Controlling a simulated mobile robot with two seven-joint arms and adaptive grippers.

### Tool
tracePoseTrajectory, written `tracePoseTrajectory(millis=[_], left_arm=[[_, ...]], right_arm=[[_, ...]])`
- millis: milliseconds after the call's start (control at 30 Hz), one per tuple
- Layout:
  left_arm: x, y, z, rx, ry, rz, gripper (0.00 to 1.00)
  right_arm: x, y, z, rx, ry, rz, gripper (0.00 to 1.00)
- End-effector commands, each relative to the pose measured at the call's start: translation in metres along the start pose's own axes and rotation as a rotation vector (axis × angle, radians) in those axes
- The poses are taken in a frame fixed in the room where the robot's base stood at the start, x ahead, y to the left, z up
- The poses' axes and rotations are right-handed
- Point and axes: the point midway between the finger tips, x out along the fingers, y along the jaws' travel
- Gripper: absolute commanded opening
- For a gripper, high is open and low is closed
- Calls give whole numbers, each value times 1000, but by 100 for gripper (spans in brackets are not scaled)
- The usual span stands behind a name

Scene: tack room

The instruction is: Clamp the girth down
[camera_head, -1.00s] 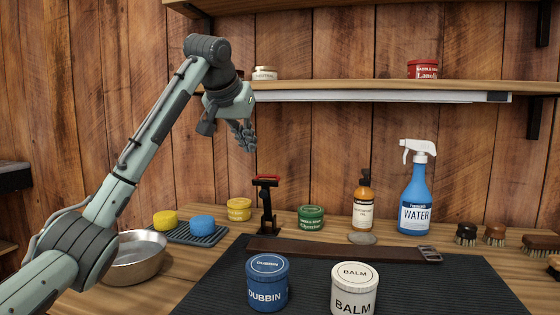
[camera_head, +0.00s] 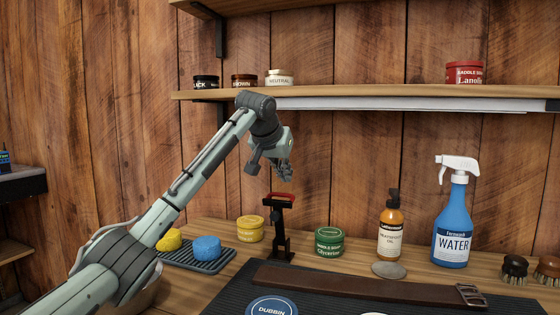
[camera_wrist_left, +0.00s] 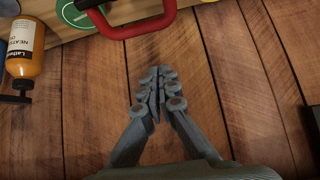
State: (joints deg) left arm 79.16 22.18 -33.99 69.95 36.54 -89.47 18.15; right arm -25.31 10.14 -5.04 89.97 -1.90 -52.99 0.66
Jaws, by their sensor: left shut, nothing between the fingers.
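The girth is a brown leather strap (camera_head: 360,286) with a metal buckle (camera_head: 470,294) at its right end. It lies flat across the dark mat in the head view. A black clamp (camera_head: 278,230) with a red-topped handle stands upright just behind the strap's left end. My left gripper (camera_head: 286,174) is shut and empty, a little above the red handle (camera_head: 282,197). In the left wrist view the shut fingertips (camera_wrist_left: 160,78) point toward the red handle (camera_wrist_left: 135,27), with a visible gap between them. My right gripper is not in view.
A green tin (camera_head: 329,243), oil bottle (camera_head: 390,228) and blue spray bottle (camera_head: 453,220) stand right of the clamp. A yellow tin (camera_head: 250,229) and sponges are left of it. A blue tin (camera_head: 272,306) is in front. A shelf (camera_head: 360,92) runs above.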

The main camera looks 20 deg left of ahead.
Motion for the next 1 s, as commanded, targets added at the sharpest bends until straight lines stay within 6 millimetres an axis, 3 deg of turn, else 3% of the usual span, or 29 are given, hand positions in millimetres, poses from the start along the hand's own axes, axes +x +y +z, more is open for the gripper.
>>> tracePoseTrajectory(millis=[33,400,933,1000], left_arm=[[6,0,1,0,-2,-1,0],[-8,0,36,0,0,0,0],[-8,0,39,-1,10,0,0],[-6,0,39,-1,24,-1,0]], right_arm=[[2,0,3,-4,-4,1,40],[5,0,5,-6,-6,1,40],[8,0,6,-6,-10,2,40],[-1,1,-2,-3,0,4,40]])
